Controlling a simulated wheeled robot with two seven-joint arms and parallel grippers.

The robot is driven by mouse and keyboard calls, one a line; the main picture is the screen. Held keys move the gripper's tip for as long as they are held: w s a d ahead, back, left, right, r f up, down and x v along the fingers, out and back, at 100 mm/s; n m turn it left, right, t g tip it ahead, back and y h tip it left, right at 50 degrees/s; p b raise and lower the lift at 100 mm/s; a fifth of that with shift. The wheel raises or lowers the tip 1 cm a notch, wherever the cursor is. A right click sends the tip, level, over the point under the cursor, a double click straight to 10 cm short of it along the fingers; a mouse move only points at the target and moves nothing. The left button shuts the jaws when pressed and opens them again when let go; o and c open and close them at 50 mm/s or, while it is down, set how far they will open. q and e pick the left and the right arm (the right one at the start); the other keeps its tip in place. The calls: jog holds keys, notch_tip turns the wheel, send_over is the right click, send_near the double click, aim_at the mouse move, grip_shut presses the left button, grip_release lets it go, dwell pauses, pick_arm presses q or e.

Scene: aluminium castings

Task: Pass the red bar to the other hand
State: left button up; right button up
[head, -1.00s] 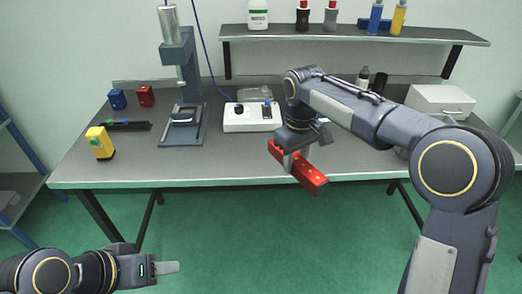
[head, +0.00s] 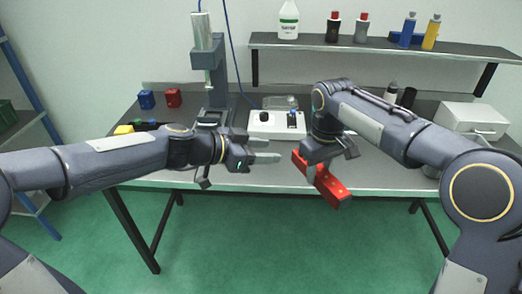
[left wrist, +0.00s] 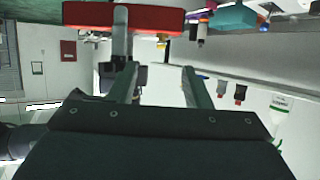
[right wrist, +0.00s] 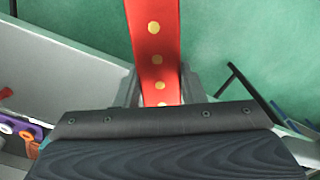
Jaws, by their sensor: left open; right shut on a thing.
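The red bar (head: 330,188) is held by my right gripper (head: 311,168) in front of the table's front edge, tilted down to the right in the head view. In the right wrist view the bar (right wrist: 156,55) with yellow dots runs between the fingers. My left gripper (head: 266,157) is open and empty, just left of the bar and apart from it. In the left wrist view the bar (left wrist: 160,17) lies across the top, beyond the open fingers (left wrist: 161,80), with a right gripper finger in front of it.
The grey table (head: 375,178) carries a press (head: 207,60), a white control box (head: 276,125), blue and red small parts (head: 173,97), a yellow object (head: 124,129) and a white case (head: 472,118). A shelf (head: 375,47) with bottles is behind. The green floor in front is clear.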

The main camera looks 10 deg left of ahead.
pick_arm(q)
jog(key=x, duration=1.1)
jog(key=shift+d+f, duration=0.15)
jog(key=shift+d, duration=0.1)
jog(key=shift+f, duration=0.1)
grip_shut()
pick_arm(e)
jog(key=shift+r, duration=0.1)
jog(key=o, duration=1.2)
